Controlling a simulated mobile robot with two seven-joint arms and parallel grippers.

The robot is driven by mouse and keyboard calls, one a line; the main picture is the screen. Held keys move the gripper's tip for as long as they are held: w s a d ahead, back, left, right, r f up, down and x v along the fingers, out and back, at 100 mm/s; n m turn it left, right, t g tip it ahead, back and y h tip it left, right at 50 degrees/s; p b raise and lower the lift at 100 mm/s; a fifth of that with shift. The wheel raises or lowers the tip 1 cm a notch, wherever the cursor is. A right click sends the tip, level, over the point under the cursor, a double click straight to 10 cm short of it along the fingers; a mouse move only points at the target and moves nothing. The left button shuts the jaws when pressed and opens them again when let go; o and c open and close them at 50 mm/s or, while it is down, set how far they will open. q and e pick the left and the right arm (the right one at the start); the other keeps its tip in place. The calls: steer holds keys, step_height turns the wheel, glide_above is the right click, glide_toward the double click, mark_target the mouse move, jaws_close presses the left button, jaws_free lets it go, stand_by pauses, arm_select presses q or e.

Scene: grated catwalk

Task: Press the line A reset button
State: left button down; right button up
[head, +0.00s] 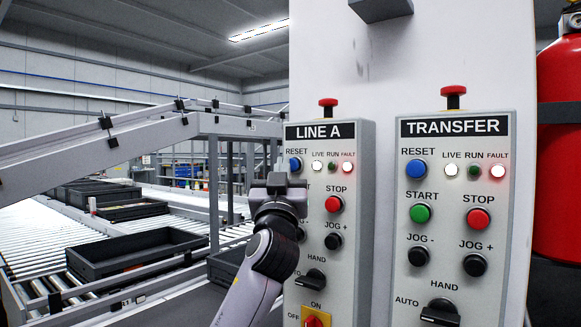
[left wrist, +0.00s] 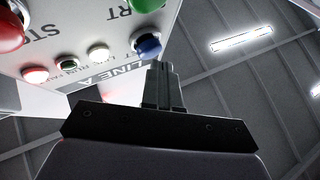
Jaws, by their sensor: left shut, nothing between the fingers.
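The LINE A panel (head: 354,200) is a grey box on a white column, with a blue RESET button (head: 295,165) at its upper left. Beside the button are the LIVE, RUN and FAULT lamps; the FAULT lamp (head: 347,167) glows reddish. My left gripper (head: 278,178) is shut and empty, in front of the panel's left edge, just below and left of RESET. It hides the START button. In the left wrist view the shut fingertips (left wrist: 158,70) are close to the blue button (left wrist: 147,46); I cannot tell whether they touch. My right gripper is not in view.
A TRANSFER panel (head: 455,200) with its own blue RESET button (head: 416,169) stands to the right. Red mushroom knobs top both boxes. A red extinguisher (head: 560,150) is at the far right. Roller conveyors with black trays (head: 135,252) lie at the left.

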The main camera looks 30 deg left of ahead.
arm_select(q)
steer(key=shift+w+b, duration=0.45)
steer(key=shift+w, duration=0.35)
stand_by(0.6)
steer(key=shift+s, duration=1.2)
steer(key=shift+s+a+p, duration=0.15)
steer(key=shift+s+p, duration=0.15)
steer(key=shift+s, duration=0.95)
steer(key=shift+s+a+p, duration=0.1)
steer(key=shift+s+p, duration=0.2)
steer(key=shift+s, duration=0.95)
steer(key=shift+f, duration=0.1)
